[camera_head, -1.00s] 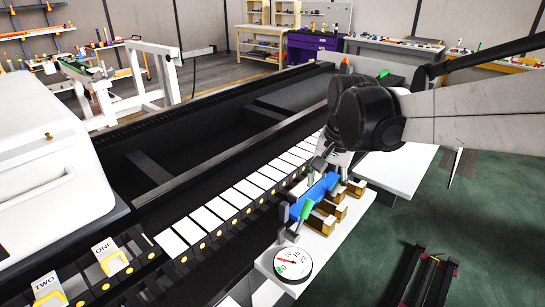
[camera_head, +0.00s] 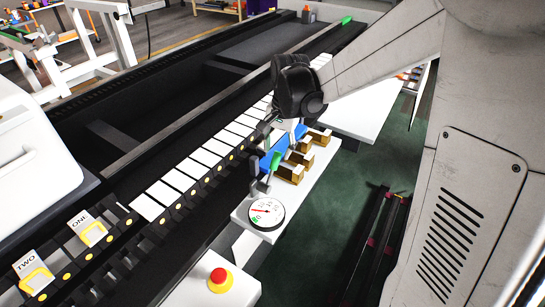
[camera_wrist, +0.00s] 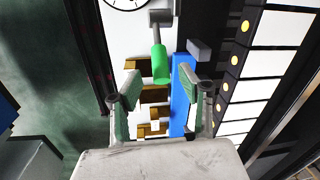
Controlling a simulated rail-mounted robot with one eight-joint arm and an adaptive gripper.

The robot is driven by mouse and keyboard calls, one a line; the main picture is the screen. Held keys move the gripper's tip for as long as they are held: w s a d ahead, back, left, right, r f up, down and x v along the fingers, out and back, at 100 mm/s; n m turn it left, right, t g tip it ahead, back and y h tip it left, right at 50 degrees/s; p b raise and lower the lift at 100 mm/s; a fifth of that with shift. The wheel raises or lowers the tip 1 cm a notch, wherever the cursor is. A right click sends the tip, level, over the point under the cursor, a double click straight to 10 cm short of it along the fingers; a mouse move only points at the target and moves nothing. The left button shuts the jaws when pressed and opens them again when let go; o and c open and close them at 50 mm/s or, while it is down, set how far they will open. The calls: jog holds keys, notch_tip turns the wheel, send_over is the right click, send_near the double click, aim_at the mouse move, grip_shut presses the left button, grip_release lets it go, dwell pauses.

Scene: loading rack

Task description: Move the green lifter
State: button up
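The green lifter (camera_head: 275,160) is a short green cylinder on a grey rod, beside a blue bar (camera_head: 283,148) on the white shelf (camera_head: 240,214). In the wrist view the green lifter (camera_wrist: 160,65) shows at upper middle, its rod running up to a grey block (camera_wrist: 160,15). My gripper (camera_wrist: 158,86) is open, with one finger on each side of the lifter in the picture. The lifter's near end shows between the fingertips, with no clear contact. The right finger overlaps the blue bar (camera_wrist: 183,95) in the picture. In the head view my gripper (camera_head: 280,128) is behind the lifter, its fingers partly hidden.
A round dial (camera_head: 266,212) lies in front of the lifter. Brown-gold blocks (camera_head: 298,160) stand to its right. A dark rail with white plates (camera_head: 186,172) runs along the left. A red button (camera_head: 219,278) is at the front. Green floor (camera_head: 318,222) lies open to the right.

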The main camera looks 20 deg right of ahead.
aim_at(276, 155)
jog(key=f, duration=0.5)
jog(key=shift+w+a+f, duration=0.2)
jog(key=shift+a+f, duration=0.05)
jog(key=shift+f, duration=0.05)
grip_shut()
